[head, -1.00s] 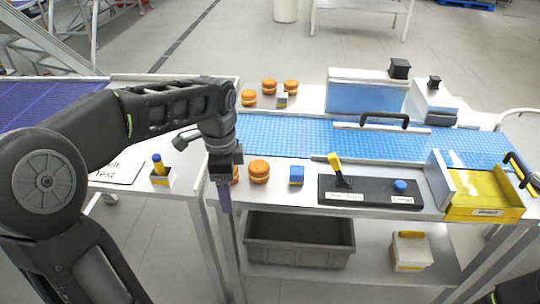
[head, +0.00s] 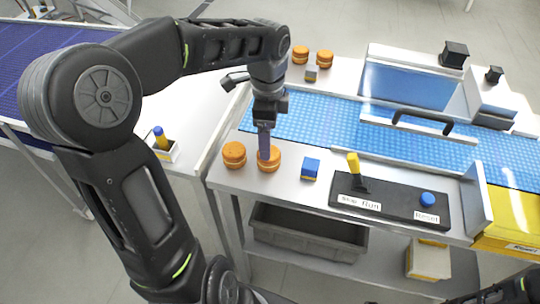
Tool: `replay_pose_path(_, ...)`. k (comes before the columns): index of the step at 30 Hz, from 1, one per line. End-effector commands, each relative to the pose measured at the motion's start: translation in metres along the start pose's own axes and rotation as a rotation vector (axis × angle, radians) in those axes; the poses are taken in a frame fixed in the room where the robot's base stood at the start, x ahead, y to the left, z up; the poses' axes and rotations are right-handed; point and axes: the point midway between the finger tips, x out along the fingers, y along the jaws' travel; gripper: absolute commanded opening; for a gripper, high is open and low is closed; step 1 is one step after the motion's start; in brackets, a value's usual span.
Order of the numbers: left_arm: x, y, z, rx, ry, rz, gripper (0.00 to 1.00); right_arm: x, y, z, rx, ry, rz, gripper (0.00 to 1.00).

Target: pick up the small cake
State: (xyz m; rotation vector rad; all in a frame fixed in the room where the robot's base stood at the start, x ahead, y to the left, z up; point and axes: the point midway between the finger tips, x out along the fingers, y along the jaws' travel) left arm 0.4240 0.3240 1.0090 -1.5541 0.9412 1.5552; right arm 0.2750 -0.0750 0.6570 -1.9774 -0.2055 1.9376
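Two orange-brown round cakes with a pale filling line stand on the near metal ledge: a left one (head: 234,154) and a right one (head: 269,160). Two more cakes, (head: 300,55) and (head: 324,59), stand on the far ledge. I cannot tell by size which is the small cake. My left gripper (head: 264,156) points down at the right near cake, its fingers overlapping that cake's upper part. The fingers are seen edge-on, so their gap and any contact are hidden. My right gripper is out of view; only a dark part of my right arm shows at the lower right.
A black panel (head: 390,200) holds a yellow lever (head: 354,165) and a blue button (head: 427,199). The blue belt (head: 330,120) runs behind. A grey bin (head: 305,233) sits below.

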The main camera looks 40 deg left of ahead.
Motion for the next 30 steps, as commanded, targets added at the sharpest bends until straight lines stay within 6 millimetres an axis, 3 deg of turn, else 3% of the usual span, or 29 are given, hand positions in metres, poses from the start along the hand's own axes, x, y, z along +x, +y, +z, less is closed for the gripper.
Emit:
replay_pose_path(6, 0.020, 0.000, 0.000, 0.000, 0.000, 0.001, 0.81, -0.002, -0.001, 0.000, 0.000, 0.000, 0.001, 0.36)
replay_pose_path(17, 0.025, 0.001, 0.000, 0.000, 0.000, 0.002, 0.81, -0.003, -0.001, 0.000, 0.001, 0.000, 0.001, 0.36)
replay_pose_path(25, 0.062, 0.002, -0.001, 0.000, -0.001, 0.005, 0.81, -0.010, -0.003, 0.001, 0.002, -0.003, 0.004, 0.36)
replay_pose_path(30, 0.072, 0.002, -0.001, 0.000, 0.000, 0.000, 0.81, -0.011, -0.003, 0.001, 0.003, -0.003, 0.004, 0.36)
